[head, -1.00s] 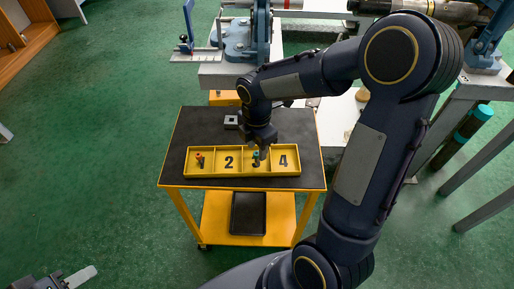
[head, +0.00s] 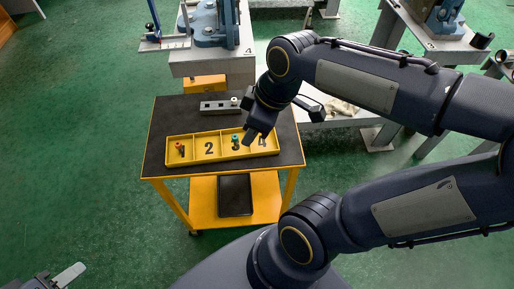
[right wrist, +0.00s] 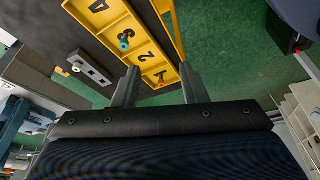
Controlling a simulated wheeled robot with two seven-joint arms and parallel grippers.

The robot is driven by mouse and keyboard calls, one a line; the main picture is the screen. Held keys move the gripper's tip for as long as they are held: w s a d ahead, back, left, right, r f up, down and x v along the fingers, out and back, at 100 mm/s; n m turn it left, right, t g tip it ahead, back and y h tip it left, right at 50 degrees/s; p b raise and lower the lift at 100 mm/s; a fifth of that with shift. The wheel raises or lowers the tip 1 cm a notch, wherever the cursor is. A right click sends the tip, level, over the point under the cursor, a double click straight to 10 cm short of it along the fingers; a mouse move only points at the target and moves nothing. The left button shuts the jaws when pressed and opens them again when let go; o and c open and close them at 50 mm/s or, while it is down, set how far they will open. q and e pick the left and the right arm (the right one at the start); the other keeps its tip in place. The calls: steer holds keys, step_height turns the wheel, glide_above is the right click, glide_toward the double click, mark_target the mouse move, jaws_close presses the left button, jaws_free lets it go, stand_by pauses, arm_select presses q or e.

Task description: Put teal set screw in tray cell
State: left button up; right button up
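The teal set screw (head: 235,139) stands in cell 3 of the yellow tray (head: 187,159). It also shows in the right wrist view (right wrist: 124,43), clear of the fingers. My right gripper (head: 249,137) is above the tray near cell 4, just right of the teal screw, and partly hides that cell. In the right wrist view its two fingers (right wrist: 158,88) are spread with nothing between them. My left gripper (head: 72,276) shows only partly at the bottom left corner, far from the tray; its opening cannot be made out.
A red-orange screw (head: 180,149) is in cell 1; cell 2 is empty. A grey block with holes (head: 213,107) lies behind the tray, with a pale part (head: 234,101) at its right end. The black cart top (head: 165,128) has free room around. A vise bench (head: 213,64) stands behind.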

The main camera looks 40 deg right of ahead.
steer(key=s+a+f+m+t+y, duration=0.1)
steer(key=s+a+m+t, duration=0.1)
steer(key=s+m, duration=0.4)
steer(key=m, duration=0.3)
steer(key=shift+a+f+t, duration=0.2)
steer(key=shift+a+t, duration=0.1)
steer(key=shift+a, duration=0.1)
step_height(320, 180, up, 10)
steer(key=p, duration=1)
